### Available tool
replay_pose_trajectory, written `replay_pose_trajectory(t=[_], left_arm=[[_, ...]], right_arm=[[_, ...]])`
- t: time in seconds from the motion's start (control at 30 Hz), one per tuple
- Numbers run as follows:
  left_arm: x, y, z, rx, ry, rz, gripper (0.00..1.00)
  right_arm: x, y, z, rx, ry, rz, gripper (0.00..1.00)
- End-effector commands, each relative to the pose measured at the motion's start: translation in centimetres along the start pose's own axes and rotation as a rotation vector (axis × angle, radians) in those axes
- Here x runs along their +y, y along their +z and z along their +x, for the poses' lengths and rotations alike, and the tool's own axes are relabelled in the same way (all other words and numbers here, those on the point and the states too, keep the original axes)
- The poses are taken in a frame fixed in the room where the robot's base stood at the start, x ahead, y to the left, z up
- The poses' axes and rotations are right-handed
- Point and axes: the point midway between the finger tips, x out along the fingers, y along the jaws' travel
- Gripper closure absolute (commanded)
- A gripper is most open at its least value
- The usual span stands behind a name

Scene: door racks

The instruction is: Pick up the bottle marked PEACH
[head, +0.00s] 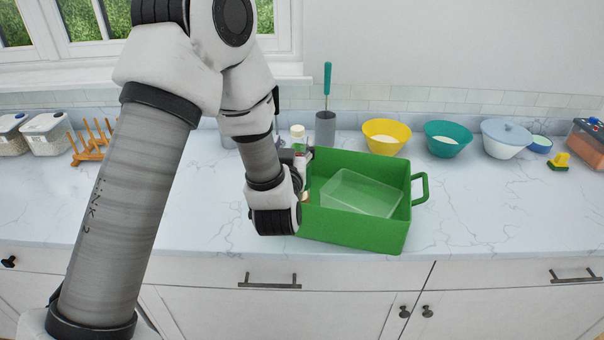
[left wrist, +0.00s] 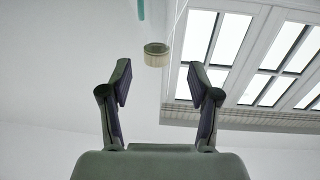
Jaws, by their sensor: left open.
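A bottle with a white cap (head: 298,131) stands behind the left end of the green bin; my arm hides most of its body and I cannot read a label. In the left wrist view a pale round cap (left wrist: 157,54) shows beyond and between the fingertips; it looks like the same bottle's cap. My left gripper (head: 301,160) is open, beside the bin's left end and close to the bottle in the picture. In the left wrist view its two fingers (left wrist: 160,88) stand apart with nothing held between them. My right gripper is out of view.
The green bin (head: 345,233) holds a clear tray (head: 362,190). A grey holder (head: 325,130) with a teal-handled tool (head: 327,80) stands behind it. Yellow (head: 387,128) and teal (head: 448,131) bowls line the back right. A wooden rack (head: 88,148) is at left. The front right counter is clear.

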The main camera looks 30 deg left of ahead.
Motion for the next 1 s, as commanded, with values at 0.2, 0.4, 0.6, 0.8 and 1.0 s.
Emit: replay_pose_trajectory(t=[0.2,0.4,0.6,0.8,1.0], left_arm=[[0.2,-0.4,3.2,-0.003,-0.001,0.001,0.38],[0.3,0.0,6.2,-0.002,0.0,0.002,0.38],[0.4,0.3,6.4,-0.003,0.001,0.002,0.38],[0.4,0.3,6.4,-0.003,0.001,0.002,1.0],[0.4,0.2,6.4,-0.001,0.001,0.002,1.0]], right_arm=[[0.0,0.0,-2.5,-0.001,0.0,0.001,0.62],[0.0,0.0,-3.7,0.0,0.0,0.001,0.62],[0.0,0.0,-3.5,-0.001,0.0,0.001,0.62],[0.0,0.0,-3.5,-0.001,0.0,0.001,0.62],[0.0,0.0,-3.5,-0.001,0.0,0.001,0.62]])
